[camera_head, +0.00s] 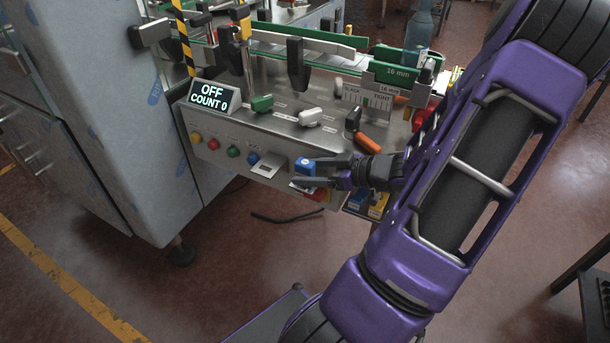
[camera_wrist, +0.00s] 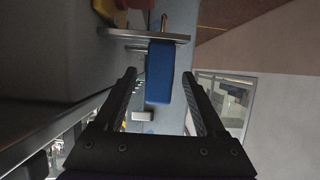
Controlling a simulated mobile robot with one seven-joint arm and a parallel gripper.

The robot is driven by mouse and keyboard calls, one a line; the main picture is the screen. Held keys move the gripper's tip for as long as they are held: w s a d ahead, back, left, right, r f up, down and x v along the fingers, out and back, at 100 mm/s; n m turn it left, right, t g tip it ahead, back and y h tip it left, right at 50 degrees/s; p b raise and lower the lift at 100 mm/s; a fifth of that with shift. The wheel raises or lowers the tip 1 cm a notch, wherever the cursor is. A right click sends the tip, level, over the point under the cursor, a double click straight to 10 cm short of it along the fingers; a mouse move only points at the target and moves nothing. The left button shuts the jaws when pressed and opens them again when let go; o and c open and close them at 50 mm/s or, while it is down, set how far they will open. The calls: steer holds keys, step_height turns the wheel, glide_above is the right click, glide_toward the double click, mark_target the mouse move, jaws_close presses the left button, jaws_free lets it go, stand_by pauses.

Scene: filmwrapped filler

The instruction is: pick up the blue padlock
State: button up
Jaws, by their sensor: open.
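The blue padlock (camera_head: 304,166) is at the front of the machine's control panel, partly hidden by my gripper in the head view. In the wrist view the blue padlock (camera_wrist: 160,72) shows as a blue block lying lengthwise between my fingers, by a metal strip (camera_wrist: 150,36). A thin shackle seems to show beyond the strip. My gripper (camera_head: 302,174) is open, with one finger on each side of the padlock.
A sign reading OFF, COUNT 0 (camera_head: 214,96) stands left on the panel. A row of coloured buttons (camera_head: 233,151) and a metal flap (camera_head: 268,165) are left of the padlock. An orange handle (camera_head: 368,143) is close above my gripper. Open floor lies below.

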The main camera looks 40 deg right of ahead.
mark_target(295, 170)
steer(key=b+x, duration=0.1)
steer(key=x, duration=0.3)
steer(key=shift+w, duration=0.35)
jaws_close()
